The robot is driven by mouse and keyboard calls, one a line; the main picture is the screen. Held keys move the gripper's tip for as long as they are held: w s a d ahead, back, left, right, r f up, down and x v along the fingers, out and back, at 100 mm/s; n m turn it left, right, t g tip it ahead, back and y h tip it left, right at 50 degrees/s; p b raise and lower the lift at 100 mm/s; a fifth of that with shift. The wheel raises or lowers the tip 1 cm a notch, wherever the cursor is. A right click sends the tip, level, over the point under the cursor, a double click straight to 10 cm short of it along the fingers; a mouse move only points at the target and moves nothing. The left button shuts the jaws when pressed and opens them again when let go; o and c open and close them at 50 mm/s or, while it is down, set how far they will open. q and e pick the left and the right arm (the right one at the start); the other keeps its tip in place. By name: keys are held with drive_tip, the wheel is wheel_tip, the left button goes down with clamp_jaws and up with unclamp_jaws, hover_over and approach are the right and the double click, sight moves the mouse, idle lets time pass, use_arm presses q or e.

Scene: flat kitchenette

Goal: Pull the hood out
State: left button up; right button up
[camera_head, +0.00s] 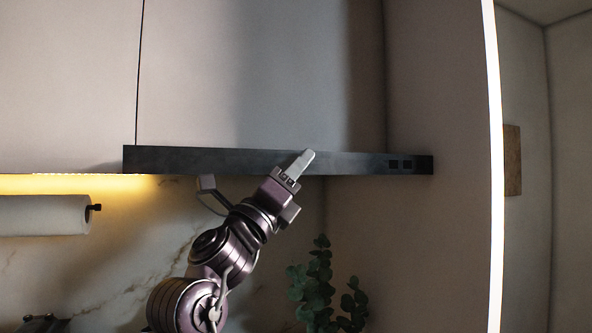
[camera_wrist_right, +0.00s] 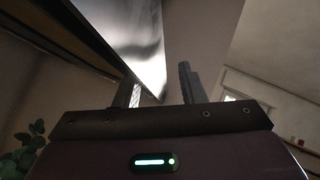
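The hood (camera_head: 225,161) is a long, thin dark strip under the pale upper cabinets, with small dark squares near its right end. My right gripper (camera_head: 306,158) reaches up from below; one pale finger overlaps the hood's front, right of its middle. In the right wrist view, the two fingers (camera_wrist_right: 160,90) stand apart. The hood (camera_wrist_right: 88,35) comes in from the upper left, and its edge runs down to the fingers, partly between them. Whether either finger touches it, I cannot tell. My left gripper is not in view.
The upper cabinets (camera_head: 250,70) rise directly above the hood. A paper towel roll (camera_head: 42,214) hangs at the left. A green plant (camera_head: 318,285) stands below the hood, right of my arm. A side wall panel (camera_head: 440,80) is close to the hood's right end.

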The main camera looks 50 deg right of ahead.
drive_tip(key=b+v, duration=0.3)
drive_tip(key=v, duration=0.4)
drive_tip(key=shift+a+f, duration=0.25)
drive_tip(key=shift+a, duration=0.05)
idle(0.3)
